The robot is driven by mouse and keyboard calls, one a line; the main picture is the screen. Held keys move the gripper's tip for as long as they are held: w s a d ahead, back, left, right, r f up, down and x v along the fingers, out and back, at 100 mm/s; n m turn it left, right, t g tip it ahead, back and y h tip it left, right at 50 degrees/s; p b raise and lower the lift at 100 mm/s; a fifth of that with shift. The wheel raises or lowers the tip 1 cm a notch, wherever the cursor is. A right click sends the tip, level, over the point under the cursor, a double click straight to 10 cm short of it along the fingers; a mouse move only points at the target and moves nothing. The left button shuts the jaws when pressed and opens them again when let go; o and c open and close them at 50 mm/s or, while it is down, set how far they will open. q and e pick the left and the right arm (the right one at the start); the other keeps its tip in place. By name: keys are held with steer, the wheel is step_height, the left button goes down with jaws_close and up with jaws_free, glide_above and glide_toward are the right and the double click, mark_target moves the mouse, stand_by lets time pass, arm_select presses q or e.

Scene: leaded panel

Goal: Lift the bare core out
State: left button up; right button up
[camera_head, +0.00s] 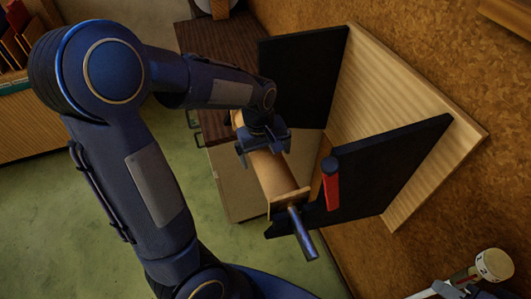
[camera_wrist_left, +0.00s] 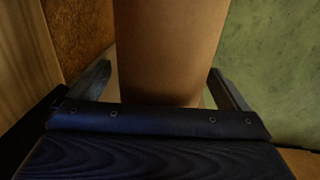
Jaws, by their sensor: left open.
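The bare core (camera_head: 277,176) is a plain brown tube lying along a holder with two black side plates. A blue rod (camera_head: 303,235) sticks out at its near end, past a tan end piece (camera_head: 289,202). My left gripper (camera_head: 264,150) is over the core's upper part, jaws open. In the left wrist view the core (camera_wrist_left: 170,45) runs between the two spread fingers of the left gripper (camera_wrist_left: 160,85), with a gap visible beside the right finger. The core's far end is hidden by my arm.
The near black plate (camera_head: 385,165) and far black plate (camera_head: 300,80) stand out from a pale wooden board (camera_head: 385,100) on the cork wall. A red lever (camera_head: 331,185) is at the near plate. A dark brown cabinet top (camera_head: 225,45) lies behind. Green floor is open below left.

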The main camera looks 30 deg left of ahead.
arm_select(q)
steer(key=c, duration=1.6)
steer(key=shift+a, duration=0.1)
steer(key=shift+r, duration=0.15)
